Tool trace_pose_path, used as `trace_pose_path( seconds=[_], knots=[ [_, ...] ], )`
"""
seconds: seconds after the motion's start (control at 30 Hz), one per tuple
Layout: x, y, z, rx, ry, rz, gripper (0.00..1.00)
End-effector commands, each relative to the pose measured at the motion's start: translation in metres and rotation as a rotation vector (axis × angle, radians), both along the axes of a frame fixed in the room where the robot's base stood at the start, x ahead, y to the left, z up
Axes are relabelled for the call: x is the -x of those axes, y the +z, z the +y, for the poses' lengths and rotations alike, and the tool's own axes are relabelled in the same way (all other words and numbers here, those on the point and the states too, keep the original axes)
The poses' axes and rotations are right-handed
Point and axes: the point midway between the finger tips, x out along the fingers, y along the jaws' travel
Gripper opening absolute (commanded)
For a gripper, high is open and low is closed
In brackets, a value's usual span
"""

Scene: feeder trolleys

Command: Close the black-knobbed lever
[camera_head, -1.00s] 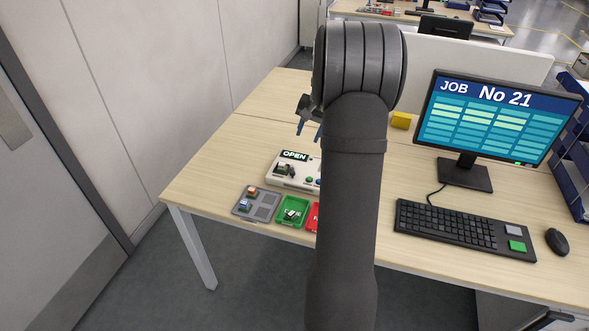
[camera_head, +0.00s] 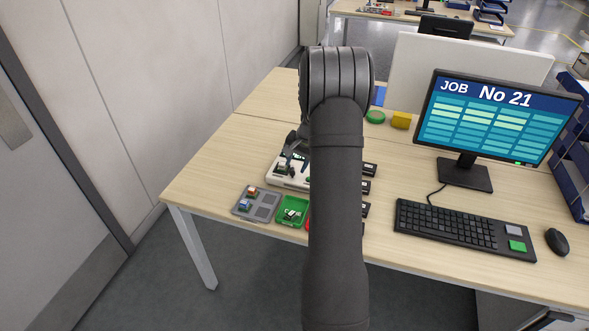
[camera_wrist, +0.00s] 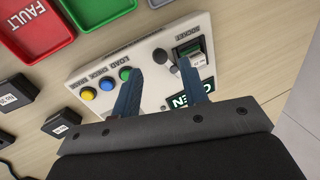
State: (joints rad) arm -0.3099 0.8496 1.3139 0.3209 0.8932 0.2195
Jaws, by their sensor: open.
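The white test panel (camera_head: 280,181) lies on the desk, partly hidden by my arm in the head view. In the wrist view, the panel (camera_wrist: 152,110) carries a socket (camera_wrist: 190,50) with a labelled part in it. The lever's black knob (camera_wrist: 160,55) is beside the socket. A green sign reading OPEN (camera_wrist: 198,98) is partly covered by a finger. My gripper (camera_wrist: 157,67) is open, its two blue fingers over the panel, with the knob seen between and just beyond their tips. I cannot tell whether they touch it.
Green (camera_wrist: 98,8) and red (camera_wrist: 35,25) trays lie beside the panel, with several black labelled blocks (camera_wrist: 62,123) nearby. Blue, yellow and green buttons (camera_wrist: 106,85) are on the panel. A grey tray (camera_head: 264,213), keyboard (camera_head: 450,226) and monitor (camera_head: 498,118) share the desk.

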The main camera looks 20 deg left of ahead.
Motion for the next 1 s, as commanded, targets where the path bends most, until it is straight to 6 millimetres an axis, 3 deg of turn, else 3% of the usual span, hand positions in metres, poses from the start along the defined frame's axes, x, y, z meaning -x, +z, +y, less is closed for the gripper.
trace_pose_path(
  seconds=[0.2,0.57,0.8,1.0],
  knots=[
    [0.0,-0.025,0.008,0.0,0.001,0.001,0.4],
    [-0.001,-0.031,0.009,-0.001,0.001,-0.001,0.4],
    [-0.001,-0.031,0.009,-0.001,0.001,-0.001,0.0],
    [-0.001,-0.031,0.009,-0.001,0.007,-0.001,0.0]
  ],
)
